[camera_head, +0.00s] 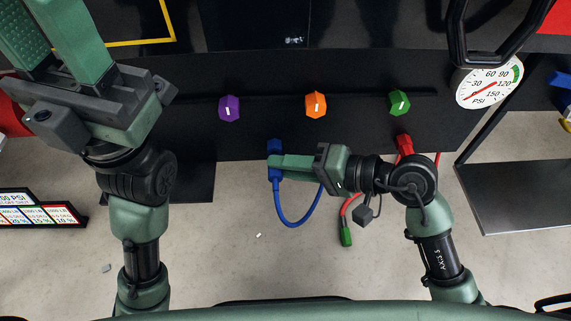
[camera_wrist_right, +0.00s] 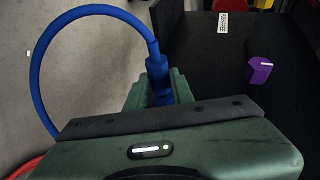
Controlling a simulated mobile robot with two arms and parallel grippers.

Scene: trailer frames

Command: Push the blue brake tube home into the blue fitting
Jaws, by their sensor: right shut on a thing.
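The blue fitting (camera_head: 274,145) shows at the lower edge of the dark trailer panel in the head view. The fingers of my right gripper (camera_head: 272,162) are shut around the end of the blue brake tube (camera_head: 286,217), just below the fitting. The tube hangs in a loop under the gripper. In the right wrist view the tube (camera_wrist_right: 38,78) arcs round to a thicker blue end (camera_wrist_right: 157,68) between the green fingers. The fingers hide whether tube and fitting touch. My left gripper (camera_head: 55,25) is high at the left, its fingers apart, tips cut off by the frame.
Purple (camera_head: 229,108), orange (camera_head: 316,105) and green (camera_head: 399,102) knobs sit on the panel. A red fitting (camera_head: 404,145) is to the right. A red tube with a green end (camera_head: 346,236) hangs below my right arm. A pressure gauge (camera_head: 488,82) is at the upper right.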

